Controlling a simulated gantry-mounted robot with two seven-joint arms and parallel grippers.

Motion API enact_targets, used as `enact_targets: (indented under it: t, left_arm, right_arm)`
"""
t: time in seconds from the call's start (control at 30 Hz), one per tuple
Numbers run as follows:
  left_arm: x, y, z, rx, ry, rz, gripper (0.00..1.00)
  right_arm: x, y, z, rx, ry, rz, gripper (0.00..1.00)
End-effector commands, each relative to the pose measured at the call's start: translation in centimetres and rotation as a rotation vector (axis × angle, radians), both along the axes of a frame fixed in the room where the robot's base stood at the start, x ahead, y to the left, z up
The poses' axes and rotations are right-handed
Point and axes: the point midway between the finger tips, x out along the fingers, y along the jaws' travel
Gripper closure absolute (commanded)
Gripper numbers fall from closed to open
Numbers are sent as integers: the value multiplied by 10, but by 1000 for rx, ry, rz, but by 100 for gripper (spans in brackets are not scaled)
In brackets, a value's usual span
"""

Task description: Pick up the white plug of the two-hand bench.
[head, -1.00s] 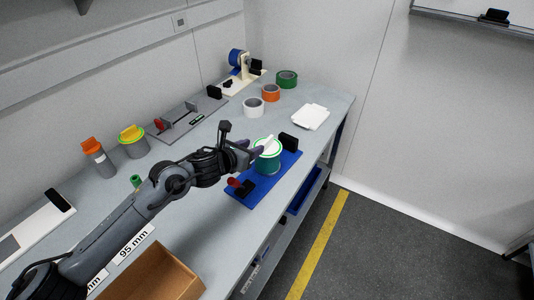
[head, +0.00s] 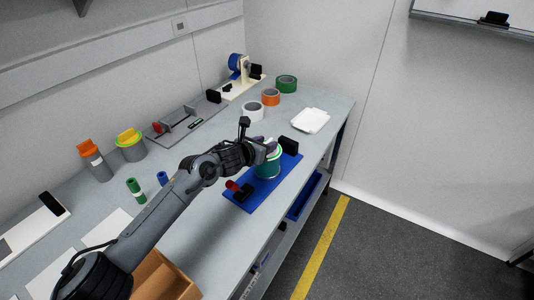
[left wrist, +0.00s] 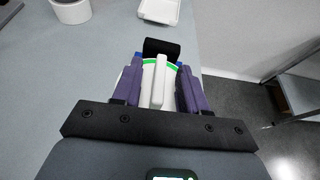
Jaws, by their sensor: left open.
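The white plug (left wrist: 160,82) shows in the left wrist view as an upright white bar on a white top with a bright green rim. It sits in a teal can-like body (head: 266,170) on the blue board (head: 240,204) of the bench; in the head view my gripper mostly covers the plug. My left gripper (left wrist: 158,92) is open, with one purple finger on each side of the white bar. A narrow gap seems to show on both sides of the bar. The gripper also shows in the head view (head: 271,148) over the can. My right gripper is not in view.
On the blue board, a black block (head: 288,146) stands behind the can and a red-and-black clamp (head: 241,190) in front. A white tape roll (head: 253,112) and a white tray (head: 311,120) lie farther back. A cardboard box (head: 165,278) is at the near edge.

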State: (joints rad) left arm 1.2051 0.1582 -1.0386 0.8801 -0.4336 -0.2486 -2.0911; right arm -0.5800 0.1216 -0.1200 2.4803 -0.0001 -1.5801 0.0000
Motion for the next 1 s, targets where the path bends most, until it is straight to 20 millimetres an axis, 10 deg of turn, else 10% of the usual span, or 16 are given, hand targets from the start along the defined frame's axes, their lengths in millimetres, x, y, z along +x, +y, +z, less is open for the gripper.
enact_targets:
  t: [0.5,0.8,1.0]
  left_arm:
    - [9,-7,-5,0,0,0,57]
    - [9,-6,-5,1,1,0,100]
    - [9,-6,-5,0,0,0,100]
  right_arm:
    - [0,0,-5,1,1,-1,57]
    - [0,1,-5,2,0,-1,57]
    - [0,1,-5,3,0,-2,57]
